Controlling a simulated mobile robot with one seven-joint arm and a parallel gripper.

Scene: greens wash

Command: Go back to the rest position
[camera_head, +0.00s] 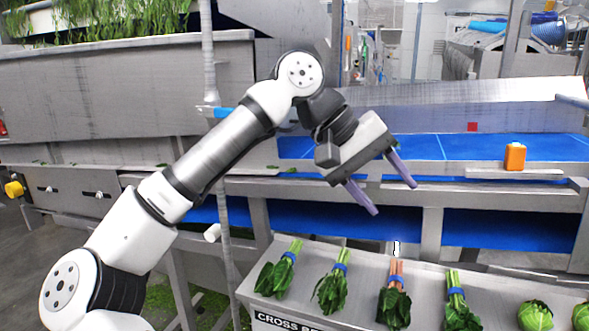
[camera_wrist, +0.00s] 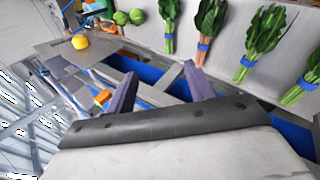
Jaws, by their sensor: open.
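My gripper (camera_head: 388,196) is raised in the air above the grey shelf, in front of the blue conveyor belt. Its two purple fingers are spread apart with nothing between them. In the wrist view my gripper (camera_wrist: 160,88) also shows both fingers wide apart and empty. My white and grey arm reaches up from the lower left and bends down at the wrist.
Bunches of leafy greens (camera_head: 276,278) with blue bands lie in a row on the grey shelf (camera_head: 372,263), with green round heads (camera_head: 535,316) at its right end. An orange block (camera_head: 515,157) stands on the ledge beside the blue belt (camera_head: 440,147). A yellow object (camera_wrist: 80,42) shows in the wrist view.

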